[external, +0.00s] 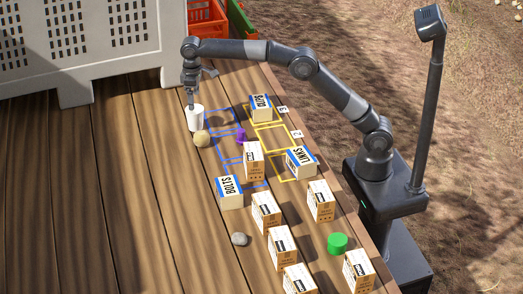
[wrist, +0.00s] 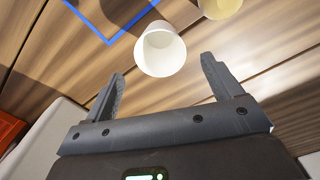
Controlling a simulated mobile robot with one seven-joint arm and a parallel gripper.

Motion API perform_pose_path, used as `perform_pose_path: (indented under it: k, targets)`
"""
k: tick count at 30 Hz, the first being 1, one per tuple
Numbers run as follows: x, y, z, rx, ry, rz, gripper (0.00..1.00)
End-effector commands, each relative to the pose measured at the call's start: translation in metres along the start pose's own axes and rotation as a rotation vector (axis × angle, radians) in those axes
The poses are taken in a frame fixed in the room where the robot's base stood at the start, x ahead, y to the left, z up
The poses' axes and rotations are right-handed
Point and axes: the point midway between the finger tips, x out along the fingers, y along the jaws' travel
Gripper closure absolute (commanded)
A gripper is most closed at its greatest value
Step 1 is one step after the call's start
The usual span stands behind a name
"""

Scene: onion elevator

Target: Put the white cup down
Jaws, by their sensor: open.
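The white cup (external: 196,121) stands upright on the wooden deck, just left of the blue outlined area. My gripper (external: 190,100) points down right above it at the cup's rim. In the wrist view my gripper (wrist: 162,72) is open, with its two fingers spread apart. The white cup (wrist: 161,54) shows just beyond the fingertips, between them, with clear space on both sides. Neither finger appears to touch it.
A round tan object (external: 202,139) sits close beside the cup. A purple piece (external: 240,134), labelled boxes (external: 229,192) and a green cylinder (external: 337,243) stand to the right and front. A large white crate (external: 85,40) is behind. The deck's left side is clear.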

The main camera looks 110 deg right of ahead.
Motion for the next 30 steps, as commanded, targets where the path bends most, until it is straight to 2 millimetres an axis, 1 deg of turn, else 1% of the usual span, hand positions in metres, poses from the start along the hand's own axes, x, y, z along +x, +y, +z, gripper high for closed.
perform_pose_path:
  k: [1,4,11,14,16,17,20,24,26,30]
  targets:
    - [-0.006,0.000,-0.001,0.000,0.003,0.000,0.16]
    - [-0.014,0.000,-0.001,0.000,0.002,0.000,0.16]
    - [-0.021,-0.001,0.000,-0.001,0.000,0.000,0.16]
    - [-0.026,-0.004,0.005,-0.007,0.007,0.001,0.16]
    - [-0.035,-0.011,0.013,-0.019,0.020,0.002,0.16]
    - [-0.039,-0.015,0.018,-0.025,0.026,0.002,0.16]
    - [-0.057,-0.029,0.041,-0.052,0.057,0.004,0.16]
    - [-0.079,-0.049,0.083,-0.094,0.105,0.005,0.16]
    - [-0.086,-0.056,0.102,-0.110,0.125,0.005,0.16]
    - [-0.098,-0.069,0.149,-0.149,0.173,0.002,0.16]
